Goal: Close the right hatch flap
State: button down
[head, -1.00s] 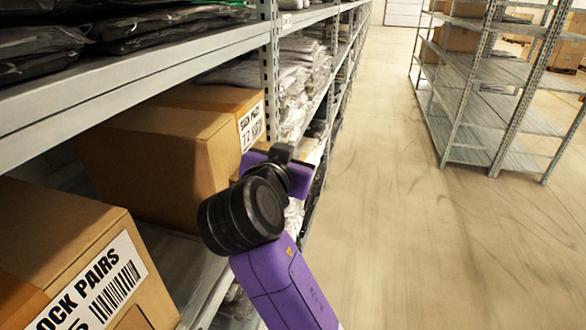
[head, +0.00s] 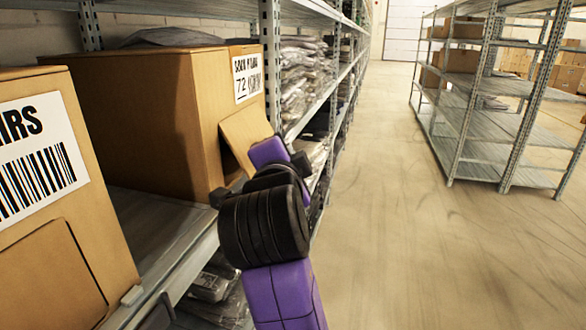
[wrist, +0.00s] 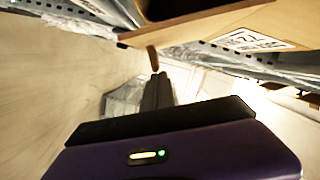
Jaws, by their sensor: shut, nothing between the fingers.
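The right cardboard box (head: 150,110) sits on the shelf, with a white label reading 72 on its aisle side. Its hatch flap (head: 243,135) stands out at an angle below that label, open. My purple wrist and black joint cover the flap's lower part in the head view. The box also shows, with its label, in the wrist view (wrist: 215,24), with a dark opening beside it. My gripper (wrist: 155,78) is shut and empty, its fingertips close to a small brown edge; I cannot tell if they touch.
A second box (head: 100,170) stands at the left front, its hatch panel (head: 45,285) looking flush. The shelf edge (head: 175,262) runs under both boxes. Bagged clothing (head: 300,75) lies beyond. The aisle floor (head: 400,220) is clear up to another rack (head: 500,120).

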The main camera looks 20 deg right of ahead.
jog(key=shift+w+a+f+m+t+b, duration=0.2)
jog(key=shift+w+a+f+m+b, duration=0.35)
jog(key=shift+b, duration=0.75)
jog(key=shift+w+a+f+m+t+b, duration=0.2)
jog(key=shift+w+a+f+m+b, duration=0.15)
jog(key=shift+a+f+m+b, duration=0.75)
jog(key=shift+w+a+f+m+t+b, duration=0.25)
jog(key=shift+w+f+b, duration=0.2)
jog(key=shift+b, duration=1.1)
